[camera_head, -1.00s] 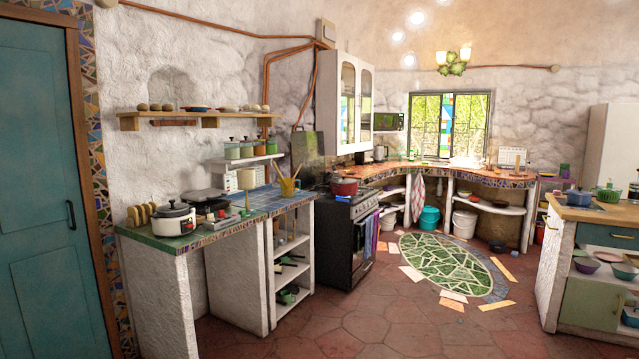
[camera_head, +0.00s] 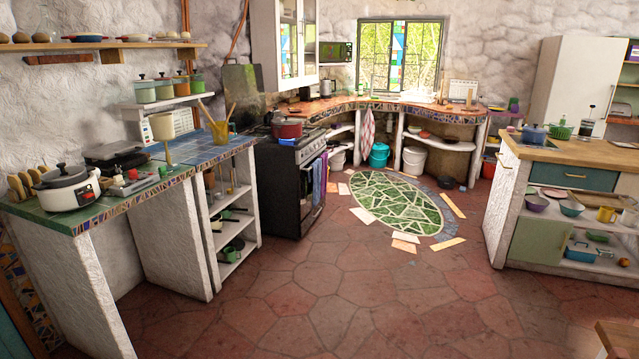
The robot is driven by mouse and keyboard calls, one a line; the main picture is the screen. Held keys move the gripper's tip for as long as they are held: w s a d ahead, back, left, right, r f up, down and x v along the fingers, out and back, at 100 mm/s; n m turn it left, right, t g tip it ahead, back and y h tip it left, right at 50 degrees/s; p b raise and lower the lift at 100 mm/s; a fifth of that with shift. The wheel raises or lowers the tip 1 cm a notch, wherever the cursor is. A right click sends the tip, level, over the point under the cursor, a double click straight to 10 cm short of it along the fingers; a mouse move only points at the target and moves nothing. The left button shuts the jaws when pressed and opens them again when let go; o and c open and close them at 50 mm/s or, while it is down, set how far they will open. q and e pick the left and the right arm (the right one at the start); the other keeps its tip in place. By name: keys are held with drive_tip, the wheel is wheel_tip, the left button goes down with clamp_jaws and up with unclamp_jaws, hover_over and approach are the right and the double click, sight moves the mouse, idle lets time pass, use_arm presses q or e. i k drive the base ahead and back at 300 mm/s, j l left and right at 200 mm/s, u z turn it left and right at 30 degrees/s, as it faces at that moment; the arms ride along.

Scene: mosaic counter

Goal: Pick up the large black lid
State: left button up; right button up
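A white cooker (camera_head: 68,196) stands on the green-tiled left end of the mosaic counter. A dark lid with a black knob (camera_head: 63,174) sits on top of it; I cannot tell if this is the large black lid. A flat dark appliance or pan (camera_head: 112,151) is just behind it on the counter. A red pot (camera_head: 287,129) with a dark top stands on the stove. Neither of my grippers is in view.
The mosaic counter (camera_head: 140,188) runs along the left wall, beside the black stove (camera_head: 290,185). A wooden-topped island (camera_head: 565,151) stands at the right. The tiled floor (camera_head: 330,290) between them is open, with a green mosaic oval (camera_head: 398,200).

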sight(286, 120)
drive_tip(key=i, duration=2.8)
drive_tip(key=i+l, duration=0.1)
drive_tip(key=i, duration=2.75)
drive_tip(key=j+u, duration=0.05)
drive_tip(key=j, duration=0.05)
